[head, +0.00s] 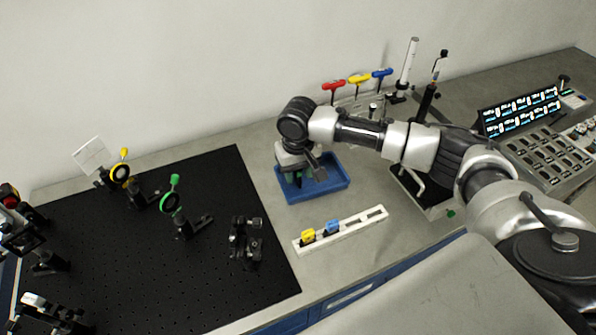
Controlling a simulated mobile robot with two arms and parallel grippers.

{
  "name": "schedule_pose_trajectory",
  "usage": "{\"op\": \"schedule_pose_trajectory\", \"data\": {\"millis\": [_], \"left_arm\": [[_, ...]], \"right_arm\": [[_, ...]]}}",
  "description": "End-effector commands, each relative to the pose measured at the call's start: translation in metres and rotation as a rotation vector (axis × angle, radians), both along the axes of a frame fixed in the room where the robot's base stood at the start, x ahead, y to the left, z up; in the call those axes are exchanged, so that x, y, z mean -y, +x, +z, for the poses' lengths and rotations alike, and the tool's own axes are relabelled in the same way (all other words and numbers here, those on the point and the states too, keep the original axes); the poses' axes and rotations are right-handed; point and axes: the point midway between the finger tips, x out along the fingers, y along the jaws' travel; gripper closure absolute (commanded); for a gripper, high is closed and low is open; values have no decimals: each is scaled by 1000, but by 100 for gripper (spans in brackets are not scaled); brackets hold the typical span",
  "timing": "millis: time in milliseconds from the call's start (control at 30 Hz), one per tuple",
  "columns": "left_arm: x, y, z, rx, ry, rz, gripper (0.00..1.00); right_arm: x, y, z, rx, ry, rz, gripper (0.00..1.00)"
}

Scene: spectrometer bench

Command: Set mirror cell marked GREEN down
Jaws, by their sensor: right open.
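My right gripper (303,174) reaches down over the blue tray (331,186), with its jaws open and its fingers inside or just above the tray. A small green-marked part (298,180), perhaps the mirror cell marked GREEN, shows between or beside the fingers. The gripper hides most of it, so I cannot tell whether it touches the tray floor. A green-ringed optic on a post (168,200) stands on the black breadboard (125,270). My left gripper is not in view.
A white slotted rack (358,227) holds a yellow piece (308,236) and a blue piece (332,227) in front of the tray. Red, yellow and blue T-handled tools (359,79) stand behind. Black mounts (246,240) stand on the breadboard. Bare grey bench lies around the tray.

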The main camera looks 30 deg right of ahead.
Motion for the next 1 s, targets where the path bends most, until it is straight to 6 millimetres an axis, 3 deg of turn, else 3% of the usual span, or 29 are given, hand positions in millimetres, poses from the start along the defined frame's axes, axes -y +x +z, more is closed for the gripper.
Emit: {"op": "schedule_pose_trajectory", "data": {"millis": [600,1000], "left_arm": [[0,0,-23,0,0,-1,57],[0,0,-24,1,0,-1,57]], "right_arm": [[0,1,108,2,1,0,59],[0,0,120,0,1,0,59]]}}
